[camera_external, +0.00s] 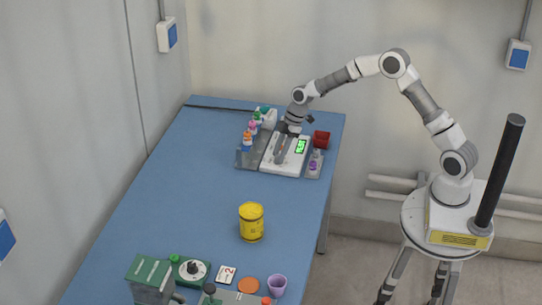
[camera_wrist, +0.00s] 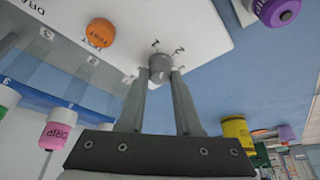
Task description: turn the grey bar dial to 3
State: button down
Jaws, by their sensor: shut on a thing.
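The grey bar dial (camera_wrist: 160,66) sits near the edge of a white panel, with the printed numbers 1 and 2 beside it in the wrist view. My gripper (camera_wrist: 160,77) is shut on the dial, one finger on each side. The fingers hide part of the dial and of its scale, and I cannot tell which number the bar points to.
An orange button (camera_wrist: 100,32) is on the same panel. A red container (camera_external: 321,139) is behind right. A yellow can (camera_external: 251,222) stands on the open blue table (camera_external: 180,200).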

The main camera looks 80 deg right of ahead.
jog(key=m, duration=0.2)
jog(key=m+t+h+b, duration=0.1)
jog(key=m, duration=0.1)
jog(key=shift+s+a+m+h, duration=0.1)
jog(key=shift+a+m+h, duration=0.05)
jog(key=shift+m+h, duration=0.15)
jog(key=m+h, duration=0.1)
jog(key=m, duration=0.3)
jog(key=shift+a+r+m+h, duration=0.1)
jog(key=shift+a+m+h, duration=0.1)
jog(key=shift+m+h, duration=0.15)
jog(key=m+h, duration=0.1)
jog(key=m, duration=0.1)
jog(key=m+h+p, duration=0.1)
jog(key=m, duration=0.2)
jog(key=shift+a, duration=0.1)
jog(key=shift+m+g+h+p, duration=0.55)
jog(key=shift+m+g+p, duration=0.1)
jog(key=shift+m, duration=1.4)
jog(key=c, duration=0.6)
grip_release()
